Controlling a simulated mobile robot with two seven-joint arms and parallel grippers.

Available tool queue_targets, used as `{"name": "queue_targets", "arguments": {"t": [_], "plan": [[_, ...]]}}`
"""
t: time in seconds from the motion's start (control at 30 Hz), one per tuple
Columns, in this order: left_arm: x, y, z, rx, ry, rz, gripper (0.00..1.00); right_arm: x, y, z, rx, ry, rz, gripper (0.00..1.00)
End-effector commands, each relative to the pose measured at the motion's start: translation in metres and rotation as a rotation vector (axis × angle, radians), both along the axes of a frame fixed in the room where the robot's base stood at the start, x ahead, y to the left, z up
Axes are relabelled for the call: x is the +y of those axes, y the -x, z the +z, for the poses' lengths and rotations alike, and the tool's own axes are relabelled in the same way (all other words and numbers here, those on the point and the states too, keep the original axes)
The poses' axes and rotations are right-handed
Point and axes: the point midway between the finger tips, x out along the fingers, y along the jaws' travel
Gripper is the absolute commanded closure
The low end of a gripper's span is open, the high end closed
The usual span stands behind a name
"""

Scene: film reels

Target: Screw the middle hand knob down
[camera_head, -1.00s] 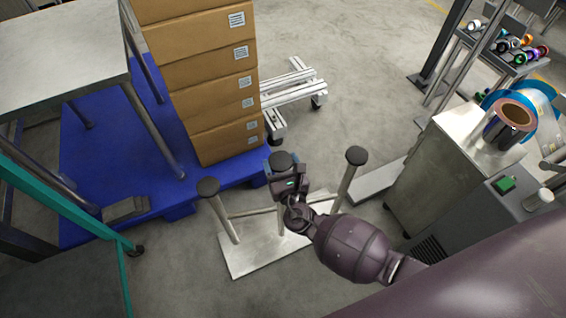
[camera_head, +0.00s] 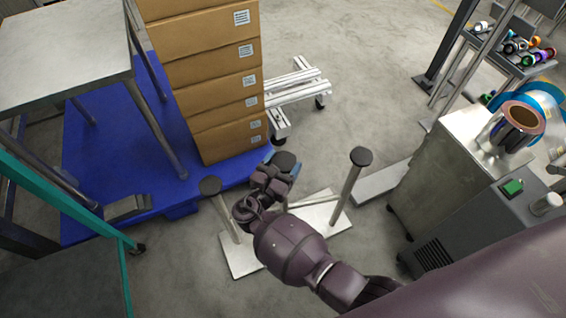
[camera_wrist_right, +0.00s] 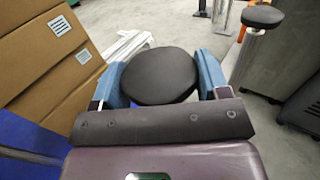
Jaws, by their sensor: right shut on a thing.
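The middle hand knob (camera_head: 284,158) is a round dark grey cap on top of a post. In the right wrist view the knob (camera_wrist_right: 159,75) sits between the two blue fingers of my right gripper (camera_wrist_right: 160,78), which is shut on it. The posts rise from a pale base plate (camera_head: 243,264). My left gripper is not in view.
Stacked cardboard boxes (camera_head: 226,140) on a blue pallet (camera_head: 110,160) stand behind and left of the posts. A metal cabinet (camera_head: 440,170) stands to the right. A teal rail (camera_head: 60,195) runs at the left. Open floor lies behind the right post.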

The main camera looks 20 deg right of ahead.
Motion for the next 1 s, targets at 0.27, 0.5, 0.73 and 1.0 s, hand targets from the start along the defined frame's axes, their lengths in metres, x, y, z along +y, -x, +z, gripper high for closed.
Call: {"name": "queue_targets", "arguments": {"t": [0.27,0.5,0.73,1.0], "plan": [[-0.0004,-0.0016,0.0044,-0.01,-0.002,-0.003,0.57,-0.0005,-0.005,0.0094,-0.018,0.004,-0.061,0.55],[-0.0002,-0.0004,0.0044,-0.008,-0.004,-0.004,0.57,-0.0007,-0.005,0.0097,-0.019,0.005,-0.068,0.55],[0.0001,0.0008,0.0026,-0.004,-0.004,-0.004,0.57,-0.0005,-0.0049,0.0095,-0.018,0.004,-0.067,0.24],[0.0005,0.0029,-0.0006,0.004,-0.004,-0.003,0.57,-0.0003,-0.0026,0.0045,-0.009,0.002,-0.066,0.06]]}}
